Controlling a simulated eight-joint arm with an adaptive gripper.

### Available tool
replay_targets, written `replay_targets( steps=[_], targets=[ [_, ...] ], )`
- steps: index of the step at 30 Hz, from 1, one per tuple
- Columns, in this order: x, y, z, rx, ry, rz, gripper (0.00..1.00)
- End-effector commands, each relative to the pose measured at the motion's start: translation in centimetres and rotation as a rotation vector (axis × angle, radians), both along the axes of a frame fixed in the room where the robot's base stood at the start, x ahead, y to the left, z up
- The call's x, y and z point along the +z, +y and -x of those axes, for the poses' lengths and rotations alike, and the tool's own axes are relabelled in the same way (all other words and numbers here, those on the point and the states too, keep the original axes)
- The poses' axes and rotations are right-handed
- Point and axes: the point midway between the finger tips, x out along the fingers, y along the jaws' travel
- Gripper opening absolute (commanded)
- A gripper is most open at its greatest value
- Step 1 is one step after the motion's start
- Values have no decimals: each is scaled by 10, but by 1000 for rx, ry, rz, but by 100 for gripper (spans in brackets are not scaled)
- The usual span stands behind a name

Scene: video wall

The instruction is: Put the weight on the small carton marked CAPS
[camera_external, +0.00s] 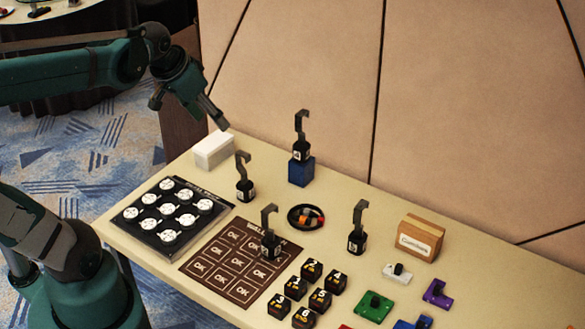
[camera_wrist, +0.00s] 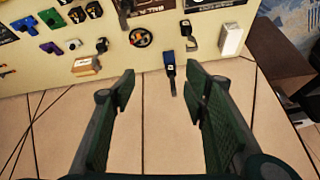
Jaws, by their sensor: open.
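Several black hooked weights stand on the table. One weight (camera_external: 301,150) stands on a blue block (camera_external: 301,173) at the back; the others are a left one (camera_external: 244,190), a middle one (camera_external: 270,243) and a right one (camera_external: 357,241). A small brown carton (camera_external: 421,238) stands at the back right; its white label is too small to read surely, and I cannot make out CAPS. The carton also shows in the wrist view (camera_wrist: 87,67). My gripper (camera_external: 188,111) is open and empty, above the table's back left. In the wrist view, the blue block (camera_wrist: 169,57) lies beyond its fingers.
A white box (camera_external: 213,149) stands at the back left, below my gripper. A black tray of white discs (camera_external: 150,238), a brown OK board (camera_external: 207,282), a round dish (camera_external: 306,227), numbered black cubes (camera_external: 312,269) and coloured pieces (camera_external: 373,306) crowd the table. A panelled wall (camera_external: 310,70) rises behind.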

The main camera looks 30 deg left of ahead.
Motion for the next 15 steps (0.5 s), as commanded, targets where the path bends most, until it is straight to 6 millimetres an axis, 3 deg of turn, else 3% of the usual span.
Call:
replay_targets(
  steps=[9, 15],
  targets=[
    [-17, 1, 47, 130, -63, 50, 45],
    [-25, 2, 62, 182, -89, 74, 45]
  ],
)
